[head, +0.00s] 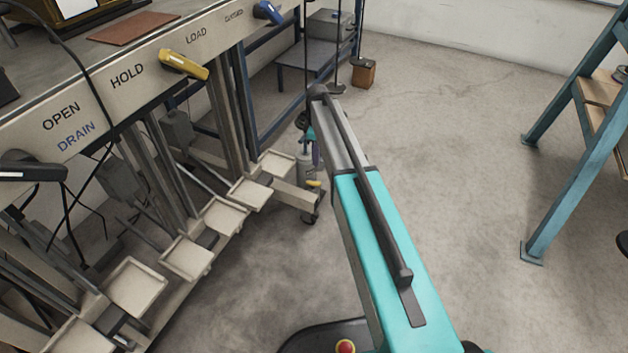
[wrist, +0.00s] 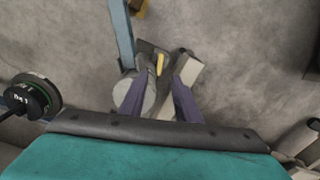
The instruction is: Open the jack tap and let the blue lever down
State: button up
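The blue lever (head: 268,11) sticks out at the far end of the lever frame's front, at the top of the head view. Below that end stands a grey jack cylinder (head: 305,168) with a small yellow tap handle (head: 314,183) low beside it. The yellow handle also shows in the wrist view (wrist: 159,65), beyond and between my fingers. My gripper (wrist: 160,78) has two purple fingers spread apart with nothing held between them. In the head view my gripper (head: 316,152) is small and partly hidden by my arm, close above the jack.
The lever frame (head: 90,115) carries a yellow lever (head: 184,64) and a black handle (head: 30,172). Pale pedals (head: 187,258) line its foot. A black round dial (wrist: 30,97) is left in the wrist view. A blue-legged bench (head: 565,170) stands right; floor between is clear.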

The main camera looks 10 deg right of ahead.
aim_at(313, 185)
notch_tip(313, 185, down, 14)
jog(key=b, duration=0.6)
jog(key=shift+r, duration=0.25)
grip_shut()
